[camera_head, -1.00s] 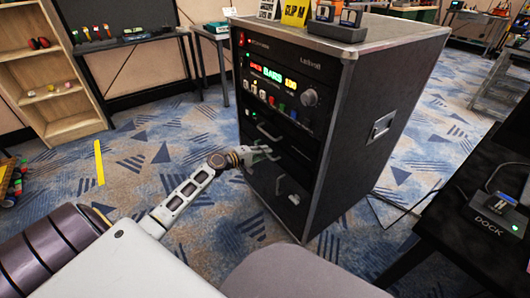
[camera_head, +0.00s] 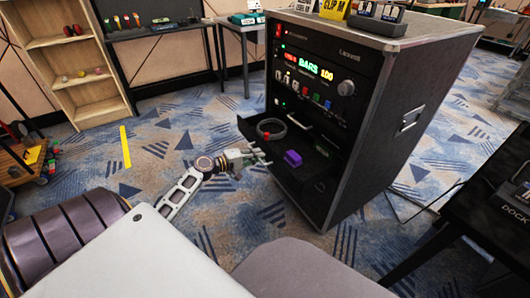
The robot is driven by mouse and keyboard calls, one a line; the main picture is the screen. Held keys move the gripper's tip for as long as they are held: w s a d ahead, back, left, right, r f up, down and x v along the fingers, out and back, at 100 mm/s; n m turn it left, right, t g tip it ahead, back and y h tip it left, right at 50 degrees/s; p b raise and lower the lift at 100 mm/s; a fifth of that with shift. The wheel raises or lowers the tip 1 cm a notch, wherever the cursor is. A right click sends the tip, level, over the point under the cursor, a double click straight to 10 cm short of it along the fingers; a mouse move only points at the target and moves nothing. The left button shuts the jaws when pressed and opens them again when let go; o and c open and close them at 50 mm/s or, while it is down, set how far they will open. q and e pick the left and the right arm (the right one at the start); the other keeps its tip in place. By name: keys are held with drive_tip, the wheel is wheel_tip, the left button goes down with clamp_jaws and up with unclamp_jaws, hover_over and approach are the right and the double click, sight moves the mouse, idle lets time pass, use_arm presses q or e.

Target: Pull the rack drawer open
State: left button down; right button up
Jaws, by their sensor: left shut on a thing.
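The black equipment rack (camera_head: 395,120) stands right of centre. Its drawer (camera_head: 245,127) is out of the rack toward me, with its inside showing. In it are a dark coiled cable (camera_head: 271,135), a purple box (camera_head: 292,158) and a small green item (camera_head: 298,142). My left gripper (camera_head: 262,157) is at the drawer's front and shut on the drawer handle, which is mostly hidden by the fingers. My right gripper is not in view.
A desk with a dock (camera_head: 500,205) stands at the right. A wooden shelf (camera_head: 100,110) and a dark workbench (camera_head: 160,33) are at the back left. Yellow signs (camera_head: 335,8) and small devices (camera_head: 380,12) sit on the rack top. Patterned carpet is open left of the rack.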

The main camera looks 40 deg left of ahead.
use_arm(q)
drive_tip(key=shift+f+v, duration=0.25)
drive_tip(key=shift+v, duration=0.9)
drive_tip(key=shift+f+v, duration=0.25)
drive_tip(key=shift+v, duration=0.9)
drive_tip(key=shift+s+f, duration=0.1)
drive_tip(key=c, duration=1.5)
unclamp_jaws()
drive_tip(key=shift+c, duration=0.2)
drive_tip(key=v, duration=1.2)
